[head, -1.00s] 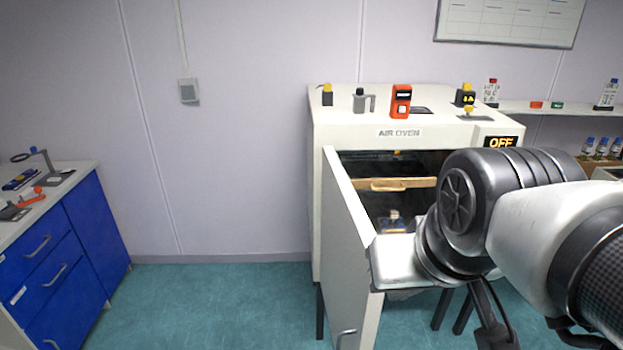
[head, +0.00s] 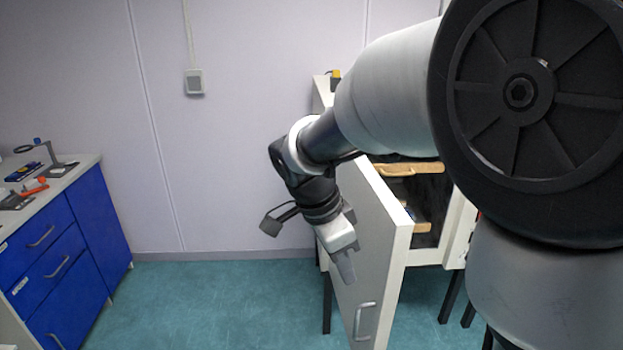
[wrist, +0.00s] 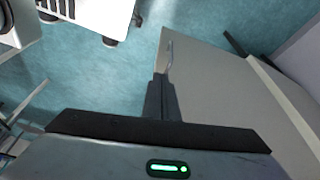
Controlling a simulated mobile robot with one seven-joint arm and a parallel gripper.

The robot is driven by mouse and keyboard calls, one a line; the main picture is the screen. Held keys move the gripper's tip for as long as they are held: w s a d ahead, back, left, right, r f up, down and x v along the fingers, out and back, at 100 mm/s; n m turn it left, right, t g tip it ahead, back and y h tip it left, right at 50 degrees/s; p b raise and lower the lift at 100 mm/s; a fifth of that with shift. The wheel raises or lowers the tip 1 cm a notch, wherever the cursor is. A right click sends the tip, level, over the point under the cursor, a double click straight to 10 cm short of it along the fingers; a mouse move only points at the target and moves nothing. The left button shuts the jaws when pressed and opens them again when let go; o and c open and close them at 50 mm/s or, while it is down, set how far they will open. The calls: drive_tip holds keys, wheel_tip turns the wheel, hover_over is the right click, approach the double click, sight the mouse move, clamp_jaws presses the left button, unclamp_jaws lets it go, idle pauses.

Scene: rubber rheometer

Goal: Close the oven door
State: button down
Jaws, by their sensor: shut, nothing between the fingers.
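The white air oven (head: 321,92) stands against the back wall, mostly hidden behind my arm in the head view. Its door (head: 389,240) is hinged at the left and stands wide open toward me, with a grey handle (head: 365,321) low near its free edge. My gripper (head: 346,272) is shut and empty, at the outer left face of the door. In the wrist view the shut fingers (wrist: 160,92) are beside the door's pale face (wrist: 215,85); I cannot tell if they touch it. The handle (wrist: 170,52) shows just beyond the fingertips.
Inside the oven are shelves with wooden-coloured fronts (head: 408,169). A blue cabinet (head: 62,255) with a pale worktop stands at the left. The teal floor (head: 220,300) between cabinet and oven is clear. My own arm blocks the right side of the head view.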

sight(370, 304)
drive_tip(key=d+f, duration=0.1)
drive_tip(key=f, duration=0.3)
drive_tip(key=w+d+f+m, duration=0.1)
drive_tip(key=d+f, duration=0.1)
drive_tip(key=f, duration=0.2)
drive_tip(key=d+f+m, duration=0.1)
drive_tip(key=d+f, duration=0.1)
drive_tip(key=f, duration=0.2)
drive_tip(key=shift+w+d+f+h, duration=0.15)
drive_tip(key=shift+w+f+h, duration=0.15)
drive_tip(key=shift+w, duration=0.1)
drive_tip(key=shift+d, duration=0.5)
drive_tip(key=shift+d, duration=0.1)
